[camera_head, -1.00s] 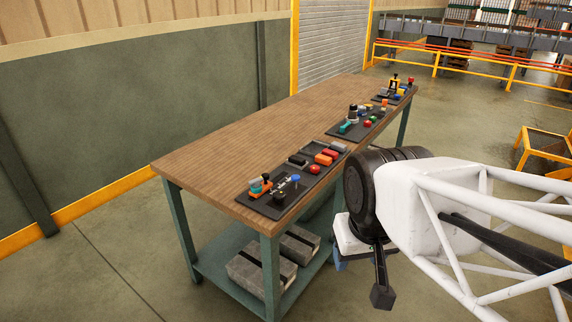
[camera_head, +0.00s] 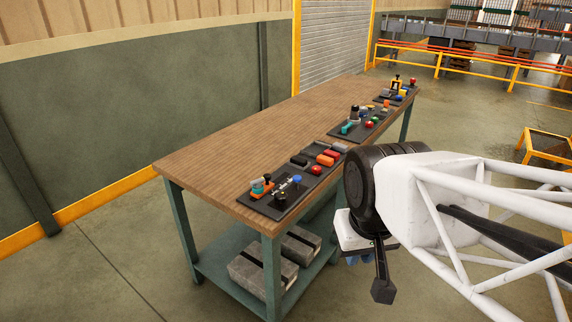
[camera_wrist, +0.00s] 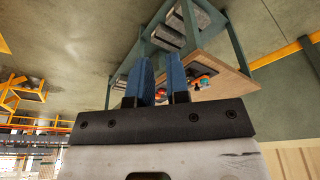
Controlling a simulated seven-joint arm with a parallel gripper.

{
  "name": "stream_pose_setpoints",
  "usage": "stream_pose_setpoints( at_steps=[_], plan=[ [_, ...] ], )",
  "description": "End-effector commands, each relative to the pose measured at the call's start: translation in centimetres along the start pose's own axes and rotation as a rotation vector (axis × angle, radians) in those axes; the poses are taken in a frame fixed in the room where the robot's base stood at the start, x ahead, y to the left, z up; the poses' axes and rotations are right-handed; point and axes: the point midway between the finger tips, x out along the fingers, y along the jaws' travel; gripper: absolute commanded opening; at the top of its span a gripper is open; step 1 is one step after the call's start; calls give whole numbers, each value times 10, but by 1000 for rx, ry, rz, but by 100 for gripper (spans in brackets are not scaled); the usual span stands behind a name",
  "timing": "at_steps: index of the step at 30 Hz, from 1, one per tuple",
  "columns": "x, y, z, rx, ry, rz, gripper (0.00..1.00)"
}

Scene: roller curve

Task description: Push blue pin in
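The blue pin (camera_head: 296,180) has a round blue head and stands up from the near black board (camera_head: 252,205) at the table's front end. How far in it sits is too small to tell. My gripper (camera_head: 356,261) hangs off the table's right side, below the tabletop level and apart from the pin. Its blue fingers mostly hide behind my wrist. In the wrist view my gripper (camera_wrist: 163,85) shows two blue fingers with a gap between them, open and empty. I cannot make out the blue pin in that view.
An orange-and-teal part (camera_head: 261,186) and a dark round knob (camera_head: 281,195) stand near the pin. More fixtures (camera_head: 355,125) follow along the table's right edge. The left half of the tabletop (camera_head: 215,165) is clear.

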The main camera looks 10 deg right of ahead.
Motion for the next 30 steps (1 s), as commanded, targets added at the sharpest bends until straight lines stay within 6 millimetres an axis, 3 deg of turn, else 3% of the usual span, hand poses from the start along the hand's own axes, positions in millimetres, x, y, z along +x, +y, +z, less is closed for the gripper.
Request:
stream_pose_setpoints(
  at_steps=[3, 8, 20, 30],
  plan=[
    [-2, 0, -14, -20, -8, 0, 0],
    [-6, 0, -45, -63, -21, -1, 0],
    [-8, 0, -143, -206, -61, -8, 0],
    [5, 0, -226, -327, -96, -19, 0]
  ],
)
